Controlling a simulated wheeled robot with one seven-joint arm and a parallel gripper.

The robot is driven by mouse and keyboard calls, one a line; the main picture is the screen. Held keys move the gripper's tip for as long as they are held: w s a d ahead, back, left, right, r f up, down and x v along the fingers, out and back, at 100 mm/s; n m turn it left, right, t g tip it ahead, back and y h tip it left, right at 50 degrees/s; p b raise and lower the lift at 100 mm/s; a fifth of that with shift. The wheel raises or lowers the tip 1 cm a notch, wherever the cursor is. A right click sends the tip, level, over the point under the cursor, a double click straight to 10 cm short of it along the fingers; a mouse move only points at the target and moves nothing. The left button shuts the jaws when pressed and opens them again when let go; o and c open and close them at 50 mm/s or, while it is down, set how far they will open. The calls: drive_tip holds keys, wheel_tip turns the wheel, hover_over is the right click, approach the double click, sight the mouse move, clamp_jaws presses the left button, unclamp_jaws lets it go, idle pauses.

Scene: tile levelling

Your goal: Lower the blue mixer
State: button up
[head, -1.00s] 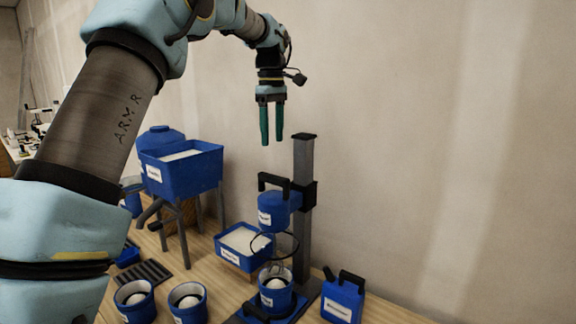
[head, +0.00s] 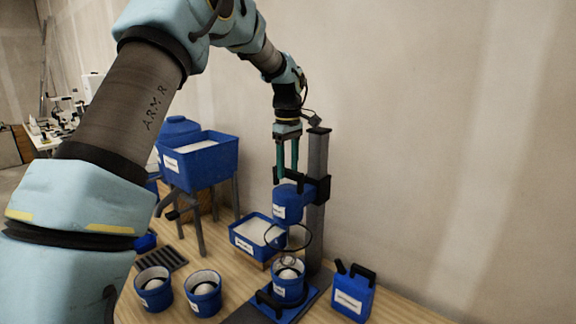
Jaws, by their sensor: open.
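The blue mixer (head: 287,204) is a blue motor head with a white label, held on a dark upright post (head: 318,190) by a black bracket. A wire whisk (head: 289,237) hangs below it, above a blue bucket (head: 288,283) on the mixer's base. My gripper (head: 287,177) is open and points down, with its green fingers at the top of the mixer head. The fingers overlap the mixer's black handle in this view. I cannot tell whether they touch it or stand around it.
Two blue buckets (head: 154,289) (head: 203,293) stand on the wooden table at the front left. A blue jug (head: 352,292) stands right of the mixer base. A blue tray (head: 257,236) with white contents lies behind, and a blue hopper (head: 198,160) on legs stands left.

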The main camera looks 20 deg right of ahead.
clamp_jaws()
idle(0.3)
idle(0.7)
drive_tip(key=shift+f, duration=0.1)
